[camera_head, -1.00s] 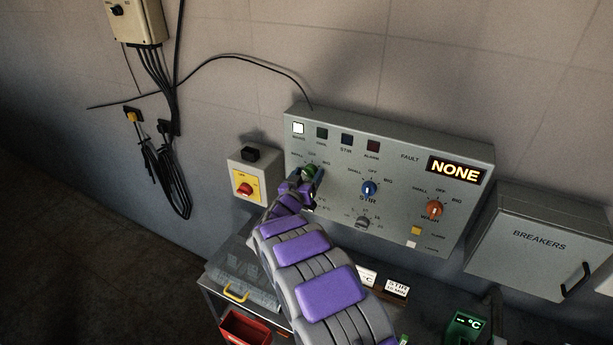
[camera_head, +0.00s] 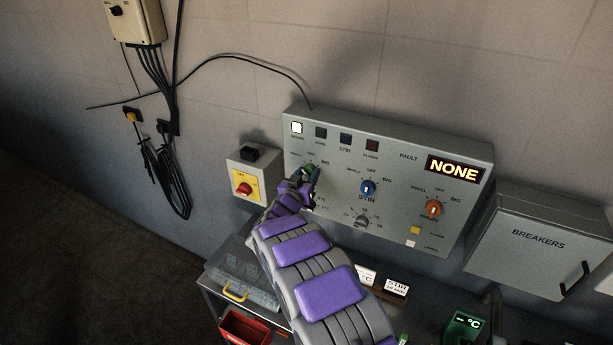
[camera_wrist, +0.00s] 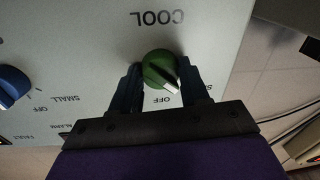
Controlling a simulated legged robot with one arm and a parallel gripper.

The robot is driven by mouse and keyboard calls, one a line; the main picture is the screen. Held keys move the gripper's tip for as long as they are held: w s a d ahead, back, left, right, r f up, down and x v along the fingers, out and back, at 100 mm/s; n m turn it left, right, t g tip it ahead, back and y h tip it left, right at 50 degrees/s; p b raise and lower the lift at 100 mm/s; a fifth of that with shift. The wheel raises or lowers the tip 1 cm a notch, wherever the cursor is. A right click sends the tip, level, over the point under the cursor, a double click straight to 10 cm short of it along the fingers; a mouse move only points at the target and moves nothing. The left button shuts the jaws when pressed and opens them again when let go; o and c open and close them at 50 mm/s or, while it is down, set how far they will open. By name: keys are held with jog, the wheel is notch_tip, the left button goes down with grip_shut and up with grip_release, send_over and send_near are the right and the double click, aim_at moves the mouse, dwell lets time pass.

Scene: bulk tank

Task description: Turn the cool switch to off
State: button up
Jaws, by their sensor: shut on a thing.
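The cool switch is a round green knob (camera_wrist: 160,68) on the grey control panel (camera_wrist: 90,50), under upside-down COOL lettering in the wrist view. Its white pointer is turned down and slightly right there, near the OFF mark and a little toward the mark at right. My gripper (camera_wrist: 158,84) has one dark finger on each side of the knob and is shut on it. In the head view the green knob (camera_head: 308,170) shows at the panel's left, just above my gripper (camera_head: 311,180), which partly hides it.
A blue STIR knob (camera_head: 367,187) and an orange knob (camera_head: 434,209) sit to the right on the panel. A yellow-and-red switch box (camera_head: 244,187) is close on the left. The fault display (camera_head: 454,170) reads NONE. A breakers box (camera_head: 540,240) stands at far right.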

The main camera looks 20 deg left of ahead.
jog(key=m+b, duration=0.2)
jog(key=m, duration=0.2)
jog(key=shift+a+m, duration=0.15)
jog(key=shift+m, duration=0.15)
jog(key=shift+m+t+b, duration=0.3)
jog(key=shift+m+b, duration=1.05)
jog(key=shift+m, duration=1.05)
jog(key=shift+h, duration=0.3)
jog(key=o, duration=1)
jog(key=shift+f, duration=0.1)
jog(key=shift+o, duration=0.2)
jog(key=s+f+p, duration=0.1)
jog(key=s, duration=1.6)
jog(key=shift+s+a, duration=0.15)
jog(key=shift+a, duration=0.1)
